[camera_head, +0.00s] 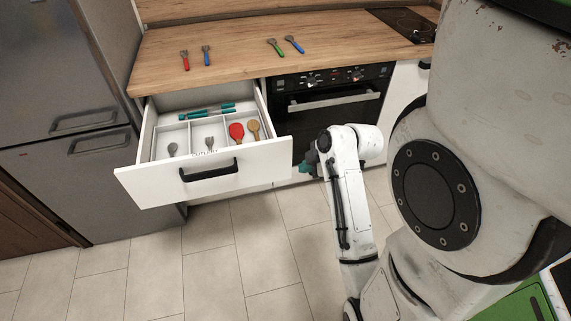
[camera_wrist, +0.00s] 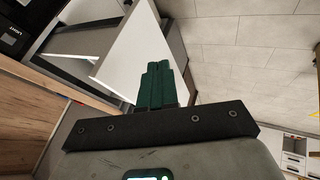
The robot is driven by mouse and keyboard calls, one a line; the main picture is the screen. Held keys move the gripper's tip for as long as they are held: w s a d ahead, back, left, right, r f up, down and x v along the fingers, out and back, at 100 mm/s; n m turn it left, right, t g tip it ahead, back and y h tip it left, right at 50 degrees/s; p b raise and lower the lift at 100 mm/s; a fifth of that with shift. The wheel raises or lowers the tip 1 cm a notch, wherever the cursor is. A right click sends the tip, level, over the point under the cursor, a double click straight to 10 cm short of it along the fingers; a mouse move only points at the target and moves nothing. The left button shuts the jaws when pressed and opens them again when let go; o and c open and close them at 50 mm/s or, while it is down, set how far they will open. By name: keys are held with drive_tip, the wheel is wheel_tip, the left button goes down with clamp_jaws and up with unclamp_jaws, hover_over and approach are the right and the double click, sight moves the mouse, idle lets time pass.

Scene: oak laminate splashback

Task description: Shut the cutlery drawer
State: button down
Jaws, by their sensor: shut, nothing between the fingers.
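The cutlery drawer (camera_head: 145,187) is pulled open below the worktop. It has a white front and a black bar handle (camera_head: 210,171). Its divided tray holds a red spoon (camera_head: 236,132), a wooden spoon (camera_head: 254,130), grey utensils and teal-handled pieces at the back. My gripper (camera_head: 303,168) is just right of the drawer front's right end, away from the handle. In the wrist view my gripper's dark green fingers (camera_wrist: 157,78) are together and empty, overlapping the white drawer front (camera_wrist: 125,55). I cannot tell whether they touch it.
An oven (camera_head: 335,97) with a bar handle is right of the drawer, and a grey fridge (camera_head: 65,110) is left. Several utensils lie on the wooden worktop (camera_head: 235,55). The tiled floor (camera_head: 215,250) before the drawer is clear.

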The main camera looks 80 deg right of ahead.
approach(278, 170)
wheel_tip(278, 170, down, 3)
drive_tip(key=a, duration=0.3)
drive_tip(key=shift+w+d+f, duration=0.1)
drive_tip(key=shift+w+d, duration=0.3)
drive_tip(key=shift+d, duration=0.3)
drive_tip(key=shift+w+d+f, duration=0.1)
drive_tip(key=shift+w+d, duration=0.35)
drive_tip(key=shift+d, duration=0.25)
drive_tip(key=shift+w+d, duration=0.4)
drive_tip(key=shift+d, duration=0.3)
